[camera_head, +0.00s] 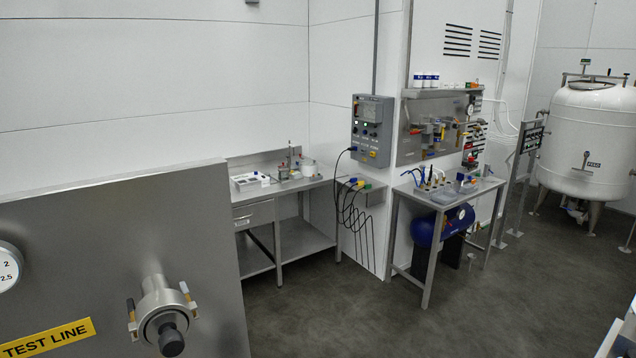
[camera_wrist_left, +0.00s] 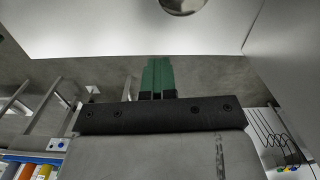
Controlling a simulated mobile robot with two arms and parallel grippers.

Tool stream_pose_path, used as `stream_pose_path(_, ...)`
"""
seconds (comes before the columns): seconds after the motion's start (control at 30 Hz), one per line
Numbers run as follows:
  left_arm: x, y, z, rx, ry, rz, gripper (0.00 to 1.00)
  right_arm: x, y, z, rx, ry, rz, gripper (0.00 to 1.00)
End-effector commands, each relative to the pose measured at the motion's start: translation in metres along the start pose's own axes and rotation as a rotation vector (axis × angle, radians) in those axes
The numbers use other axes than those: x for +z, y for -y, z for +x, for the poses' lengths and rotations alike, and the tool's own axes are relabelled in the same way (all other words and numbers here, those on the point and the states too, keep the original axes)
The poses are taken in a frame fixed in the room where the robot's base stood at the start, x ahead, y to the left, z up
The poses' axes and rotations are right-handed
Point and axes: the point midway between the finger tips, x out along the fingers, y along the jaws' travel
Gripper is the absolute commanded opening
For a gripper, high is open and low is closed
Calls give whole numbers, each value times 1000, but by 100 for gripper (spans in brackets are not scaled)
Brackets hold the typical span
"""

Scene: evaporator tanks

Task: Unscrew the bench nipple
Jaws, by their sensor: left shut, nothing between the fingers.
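My left gripper (camera_wrist_left: 158,75) shows only in the left wrist view. Its two green fingers are together, with nothing between them, and grey floor lies behind them. Neither gripper is in the head view, and my right gripper is in no view. In the head view a small steel bench (camera_head: 446,197) stands right of centre with several small fittings on top. I cannot pick out the bench nipple among them at this size. The left gripper is not touching any fitting that I can see.
A steel panel labelled TEST LINE (camera_head: 45,338) fills the near left, with a protruding clamped fitting (camera_head: 160,308). Behind are a workbench (camera_head: 290,186), a control box (camera_head: 372,128) with hanging cables, a blue tank (camera_head: 432,228) and a white vessel (camera_head: 590,135). The middle floor is clear.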

Motion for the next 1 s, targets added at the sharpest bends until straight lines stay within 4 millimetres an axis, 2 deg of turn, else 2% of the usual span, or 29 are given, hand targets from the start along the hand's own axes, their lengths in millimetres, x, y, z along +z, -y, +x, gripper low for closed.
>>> stream_pose_path(0.2, -4, 20, -1, 1, 0, -268, 0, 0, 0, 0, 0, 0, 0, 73)
stream_pose_path(0.3, -4, 26, 0, 0, 0, -341, 0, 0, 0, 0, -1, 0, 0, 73)
stream_pose_path(0.73, -3, 32, -1, 0, 0, -416, 0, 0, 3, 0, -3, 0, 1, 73)
stream_pose_path(1.0, 4, 55, -1, 1, 0, -738, 0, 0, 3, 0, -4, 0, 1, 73)
